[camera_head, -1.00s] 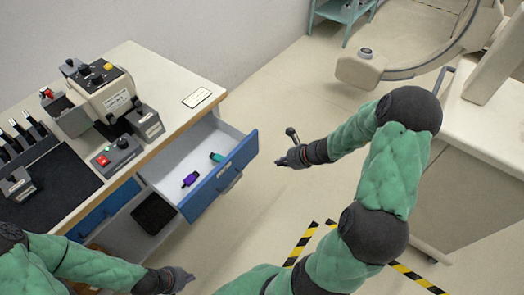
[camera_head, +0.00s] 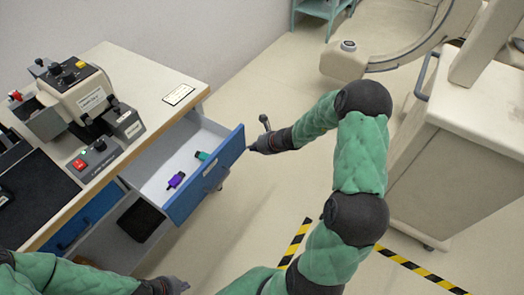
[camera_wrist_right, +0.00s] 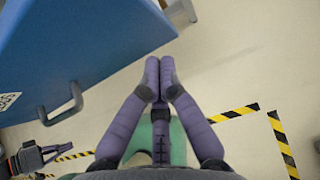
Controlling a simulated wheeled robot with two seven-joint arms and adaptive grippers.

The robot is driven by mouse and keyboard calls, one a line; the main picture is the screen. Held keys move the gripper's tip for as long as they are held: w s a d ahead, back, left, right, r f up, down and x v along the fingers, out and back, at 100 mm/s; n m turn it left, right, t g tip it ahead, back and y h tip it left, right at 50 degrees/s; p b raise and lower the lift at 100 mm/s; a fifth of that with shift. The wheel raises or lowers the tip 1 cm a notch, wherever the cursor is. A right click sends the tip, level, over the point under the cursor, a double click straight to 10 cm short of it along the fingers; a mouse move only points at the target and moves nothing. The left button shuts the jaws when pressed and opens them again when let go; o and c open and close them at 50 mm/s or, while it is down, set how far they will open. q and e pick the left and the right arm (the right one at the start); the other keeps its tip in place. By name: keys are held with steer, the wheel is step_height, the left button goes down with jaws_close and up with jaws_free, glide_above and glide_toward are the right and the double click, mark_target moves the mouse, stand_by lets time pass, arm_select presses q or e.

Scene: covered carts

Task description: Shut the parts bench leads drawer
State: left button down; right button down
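The open drawer (camera_head: 205,178) sticks out of the bench, with a blue front and pale inside. A purple part (camera_head: 176,180) and a teal part (camera_head: 201,155) lie in it. The front and its handle also show in the right wrist view (camera_wrist_right: 80,55). My right gripper (camera_head: 253,147) is at the far right end of the front, on its outer side. Its fingers (camera_wrist_right: 159,65) are together and empty, close to the front's edge; contact cannot be told. My left gripper (camera_head: 178,286) is low in the head view, apart from the drawer; its opening is unclear.
The bench top (camera_head: 150,75) carries a machine (camera_head: 82,100) and a small switch box (camera_head: 95,160). Another blue front (camera_head: 85,218) and a black tray (camera_head: 141,220) are lower left. A white cart (camera_head: 465,130) stands at right.

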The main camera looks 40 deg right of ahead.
steer(key=shift+w+a, duration=0.3)
steer(key=shift+w, duration=0.6)
arm_select(q)
steer(key=shift+f, duration=0.15)
arm_select(e)
steer(key=shift+a, duration=0.1)
